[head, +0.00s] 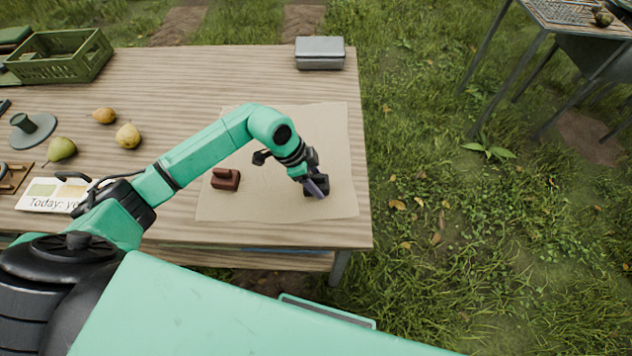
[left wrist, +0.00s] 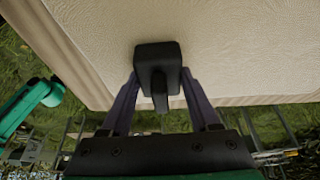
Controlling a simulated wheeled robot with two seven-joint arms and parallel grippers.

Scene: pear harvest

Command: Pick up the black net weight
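The black net weight (head: 323,184) is on the beige mat, near its right side. In the left wrist view the black weight (left wrist: 157,56) shows as a dark block with a narrow grip pointing toward the camera. My left gripper (head: 316,187) is down at it. In the left wrist view the two fingers of the left gripper (left wrist: 161,80) are apart, one on each side of the narrow grip, with visible gaps. The fingertips are close to the block; I cannot tell whether they touch it. My right gripper is not in view.
A brown weight of similar shape (head: 226,179) is on the mat (head: 270,205) to the left. A grey box (head: 320,52) stands at the table's back right. Pears (head: 128,136), a sign (head: 50,197) and a green crate (head: 60,64) are at the left. The table's right edge is near.

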